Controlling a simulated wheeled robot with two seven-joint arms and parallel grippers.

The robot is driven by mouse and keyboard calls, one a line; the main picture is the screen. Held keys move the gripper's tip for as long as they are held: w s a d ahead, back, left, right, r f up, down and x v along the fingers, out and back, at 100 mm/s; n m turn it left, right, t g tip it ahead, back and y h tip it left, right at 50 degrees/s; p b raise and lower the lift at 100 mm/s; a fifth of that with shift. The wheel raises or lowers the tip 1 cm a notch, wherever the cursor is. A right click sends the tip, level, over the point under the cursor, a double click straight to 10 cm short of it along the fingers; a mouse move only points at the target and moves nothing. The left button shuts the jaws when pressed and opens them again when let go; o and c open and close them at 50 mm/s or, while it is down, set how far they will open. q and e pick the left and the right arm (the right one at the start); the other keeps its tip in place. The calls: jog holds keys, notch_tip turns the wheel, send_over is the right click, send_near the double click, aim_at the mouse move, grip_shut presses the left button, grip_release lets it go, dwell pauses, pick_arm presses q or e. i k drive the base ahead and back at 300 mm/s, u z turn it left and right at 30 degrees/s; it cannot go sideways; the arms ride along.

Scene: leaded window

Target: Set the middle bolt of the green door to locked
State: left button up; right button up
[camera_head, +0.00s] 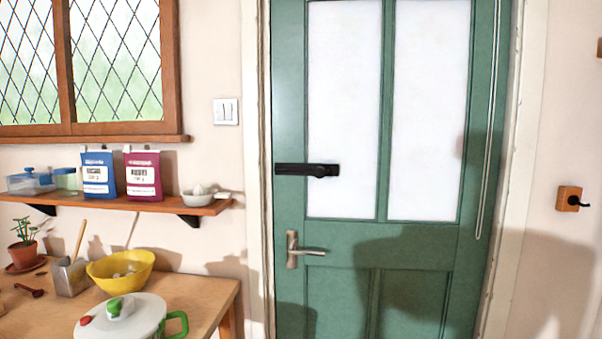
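The green door (345,243) fills the middle of the head view and looks closed in its pale frame. It has two frosted white panes in its upper half. A black bolt (307,170) lies horizontally near the door's left edge, across the lower part of the left pane. Its left end reaches the door's edge by the frame, and a knob shows at its right end. I cannot tell from here whether it is locked. A metal lever handle (293,250) sits below it. No other bolt is in view. Neither of my grippers is in view.
A wooden table (205,293) at lower left holds a yellow bowl (121,270) and a white lidded pot (119,317). A wall shelf (178,207) with boxes juts out left of the door. A light switch (226,111) is above it. A wooden hook block (569,198) is at right.

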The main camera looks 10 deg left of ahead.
aim_at(319, 172)
jog(key=z, duration=0.5)
jog(key=k, duration=0.6)
jog(key=z, duration=0.75)
jog(key=i, duration=1.4)
jog(key=u, duration=0.6)
